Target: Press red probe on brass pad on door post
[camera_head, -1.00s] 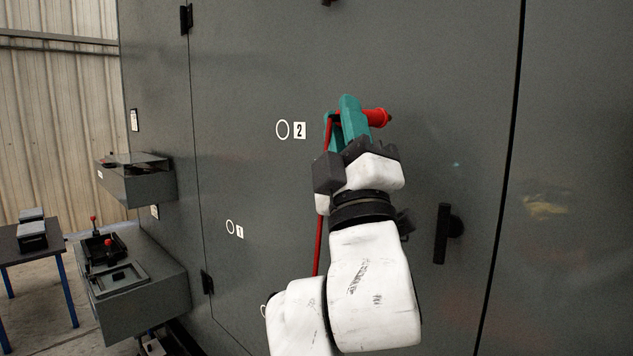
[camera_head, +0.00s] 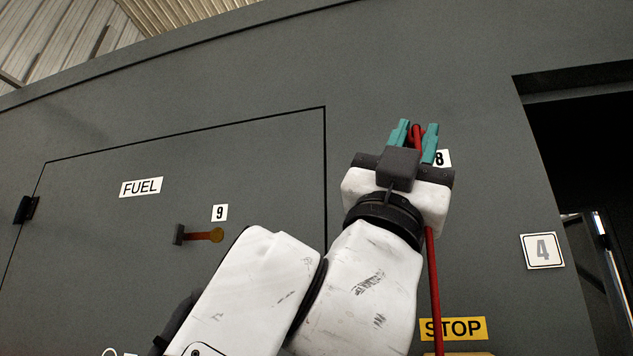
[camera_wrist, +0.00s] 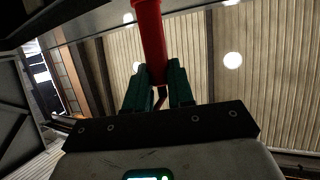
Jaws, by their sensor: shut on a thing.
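My gripper (camera_head: 416,130) has teal fingers shut on the red probe (camera_wrist: 151,40). In the head view the red probe (camera_head: 416,131) shows only as a small red part between the fingers, and a red cable hangs down behind my arm. In the wrist view the probe stands out beyond the fingertips. The gripper is in front of the grey wall post, just left of a label 8 (camera_head: 442,158) that it partly covers. I make out no brass pad beside it; my gripper may hide it. I cannot tell whether the probe touches the wall.
A FUEL hatch (camera_head: 140,187) is at the left, with a brass-coloured round-ended piece (camera_head: 205,235) under label 9 (camera_head: 219,212). A dark doorway (camera_head: 592,150) opens at the right.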

